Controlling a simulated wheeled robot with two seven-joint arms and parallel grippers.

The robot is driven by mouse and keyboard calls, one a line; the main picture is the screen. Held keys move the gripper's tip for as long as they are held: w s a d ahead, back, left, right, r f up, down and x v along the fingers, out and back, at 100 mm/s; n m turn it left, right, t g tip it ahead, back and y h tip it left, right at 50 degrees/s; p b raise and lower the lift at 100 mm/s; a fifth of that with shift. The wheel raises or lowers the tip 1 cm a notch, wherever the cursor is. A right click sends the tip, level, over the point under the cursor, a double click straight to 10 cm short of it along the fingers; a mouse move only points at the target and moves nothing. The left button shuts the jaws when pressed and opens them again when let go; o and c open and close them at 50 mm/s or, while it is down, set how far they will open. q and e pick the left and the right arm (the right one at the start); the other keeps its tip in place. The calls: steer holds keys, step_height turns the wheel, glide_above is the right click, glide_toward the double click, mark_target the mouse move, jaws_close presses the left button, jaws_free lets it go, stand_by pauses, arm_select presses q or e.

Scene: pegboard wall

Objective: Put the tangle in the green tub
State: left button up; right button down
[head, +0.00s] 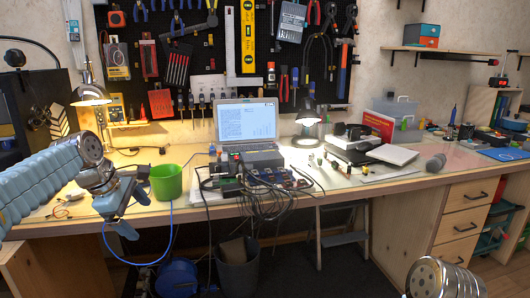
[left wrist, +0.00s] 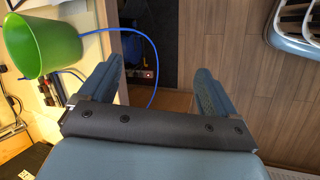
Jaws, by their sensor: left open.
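The green tub (head: 166,182) stands upright on the workbench, left of the laptop. It also shows at the upper left of the left wrist view (left wrist: 38,45). A tangle of dark cables (head: 268,190) lies on the bench in front of the laptop, with loops hanging over the front edge. It is not seen in the left wrist view. My left gripper (head: 132,213) is open and empty, by the bench's front edge, left of the tub and apart from it. Its spread fingers show in the left wrist view (left wrist: 155,88). My right gripper is out of view.
The laptop (head: 247,122) stands behind the cables. A thin blue cord (head: 172,238) loops below the bench edge near my left gripper. A lit lamp (head: 308,125) and stacked books (head: 350,146) stand right. A dark bin (head: 238,262) stands under the bench.

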arm_select(q)
steer(key=s+d+f+m+g, duration=0.1)
steer(key=d+f+m, duration=0.35)
steer(key=f, duration=1.05)
steer(key=d+f+m+g, duration=0.1)
steer(key=d+f+m, duration=0.35)
steer(key=f, duration=1.15)
steer(key=s+d+f+m+g+h, duration=0.1)
steer(key=s+d+f+m, duration=0.2)
steer(key=s+f, duration=0.6)
steer(key=s+d+f+m+g, duration=0.1)
steer(key=s+d+f+m, duration=0.3)
steer(key=s, duration=1.2)
steer(key=d+f, duration=0.4)
steer(key=f, duration=0.1)
steer(key=shift+f+h, duration=0.25)
steer(key=shift+h, duration=0.15)
steer(key=shift+w, duration=0.1)
